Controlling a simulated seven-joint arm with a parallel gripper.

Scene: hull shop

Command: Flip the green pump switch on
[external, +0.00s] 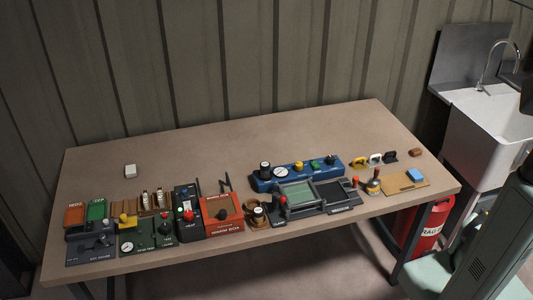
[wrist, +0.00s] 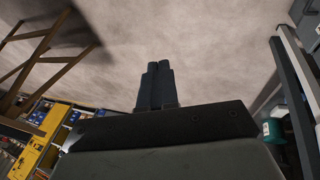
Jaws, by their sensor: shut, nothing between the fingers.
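A dark green panel (external: 147,243) with a round gauge and a small red-topped knob (external: 163,228) sits at the front left of the bench. A green-topped part (external: 314,164) also stands on the long blue gauge unit (external: 262,184) at the back. The labels are too small to read, so I cannot tell which is the pump switch or how it is set. My gripper (wrist: 158,68) shows only in the wrist view, with its two dark fingers together and empty. It points at a pale surface, away from the bench devices.
The brown bench (external: 230,137) is bare along its back half, except for a small white block (external: 130,171). Other boxes and controls crowd its front edge, including an orange box (external: 222,214).

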